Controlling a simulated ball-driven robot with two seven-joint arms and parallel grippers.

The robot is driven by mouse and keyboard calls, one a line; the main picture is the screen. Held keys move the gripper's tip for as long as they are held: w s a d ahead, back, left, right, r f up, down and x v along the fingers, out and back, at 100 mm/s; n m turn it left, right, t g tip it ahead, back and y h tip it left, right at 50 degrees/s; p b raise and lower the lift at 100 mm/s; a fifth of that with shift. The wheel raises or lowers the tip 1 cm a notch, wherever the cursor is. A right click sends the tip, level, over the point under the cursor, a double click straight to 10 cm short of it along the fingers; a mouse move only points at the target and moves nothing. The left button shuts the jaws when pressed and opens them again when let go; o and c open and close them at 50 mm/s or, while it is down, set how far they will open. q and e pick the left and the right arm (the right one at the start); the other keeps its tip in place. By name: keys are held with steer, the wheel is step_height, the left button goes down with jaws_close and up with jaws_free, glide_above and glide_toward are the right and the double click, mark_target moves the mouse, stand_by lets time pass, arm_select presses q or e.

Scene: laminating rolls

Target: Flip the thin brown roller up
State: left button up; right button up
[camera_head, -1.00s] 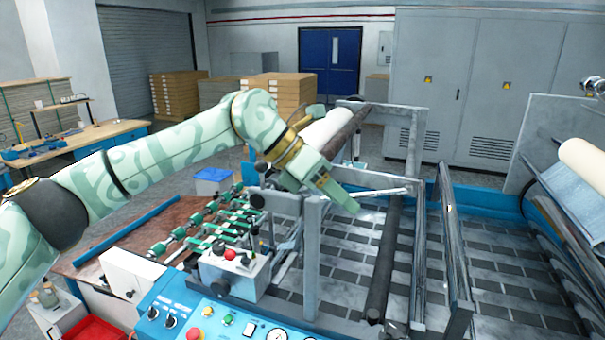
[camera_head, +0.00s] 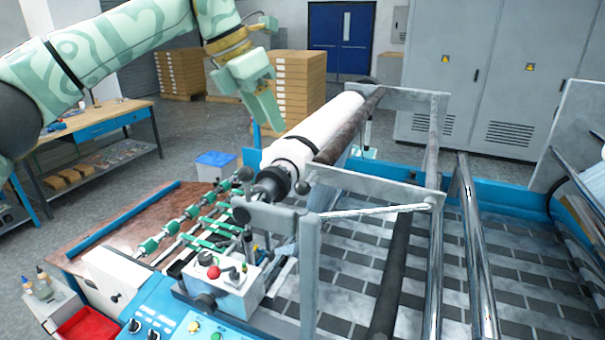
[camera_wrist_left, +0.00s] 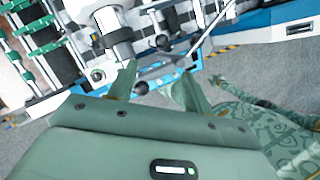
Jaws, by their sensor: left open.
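The thin brown roller (camera_head: 350,122) is a dark brown bar lying along the right side of a thick white roll (camera_head: 318,130), at the machine's far left in the head view. My left gripper (camera_head: 266,112) is pale green, open and empty. In the head view it hangs just left of the white roll, pointing down, with a visible gap between it and the brown roller. In the left wrist view, the open fingers (camera_wrist_left: 156,88) are spread apart with nothing between them, over machine parts and the floor. My right gripper is not in view.
A grey metal frame (camera_head: 310,265) and its cross bar (camera_head: 375,187) stand right of the roll. A dark roller (camera_head: 390,280) and shiny steel bars (camera_head: 475,250) cross the machine. A control box (camera_head: 222,283) is in front.

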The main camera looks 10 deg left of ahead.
arm_select(q)
glide_toward(300, 182)
steer(key=p+x, duration=0.1)
steer(key=x, duration=0.7)
steer(key=shift+f, duration=0.25)
steer(key=shift+w+d+f+p, duration=0.2)
steer(key=shift+f+p, duration=0.1)
steer(key=shift+f, duration=0.3)
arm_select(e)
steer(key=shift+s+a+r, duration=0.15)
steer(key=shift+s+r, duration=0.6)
